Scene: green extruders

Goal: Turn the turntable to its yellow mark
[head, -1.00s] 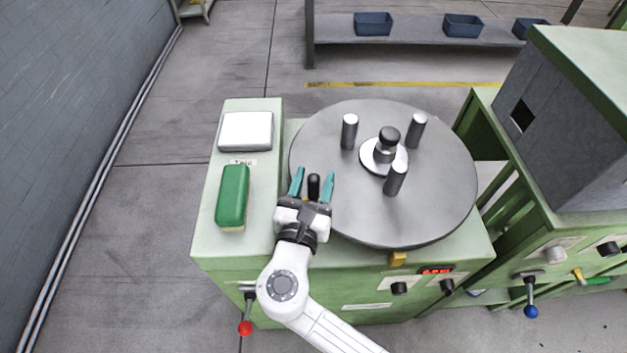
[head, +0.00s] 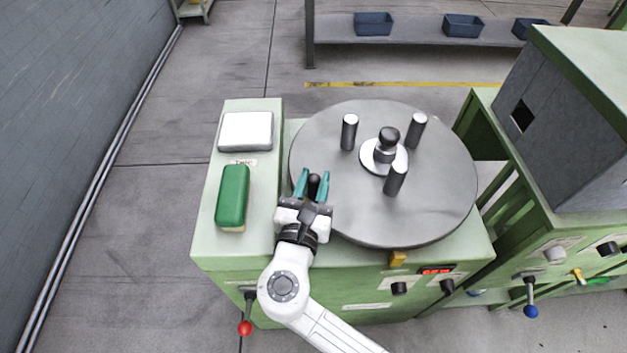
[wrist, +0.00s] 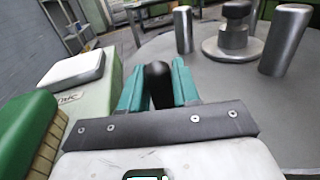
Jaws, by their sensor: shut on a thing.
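The turntable (head: 330,130) is a round grey disc on a green machine. It carries metal posts (head: 349,132) around a central hub (head: 386,146). A dark knob (head: 314,184) stands at its left front edge; it also shows in the wrist view (wrist: 158,86). My gripper (head: 314,175) is shut on this knob, with a teal finger on each side. In the wrist view my gripper (wrist: 158,84) has its fingers close against the knob. A small yellow mark (head: 398,258) is on the machine's front, just below the disc's rim.
Left of the disc, a green-backed brush (head: 232,196) and a white-topped box (head: 246,131) lie on the machine's top. A red-knobbed lever (head: 246,327) hangs at the front left. A green machine with a grey housing (head: 560,130) stands close on the right.

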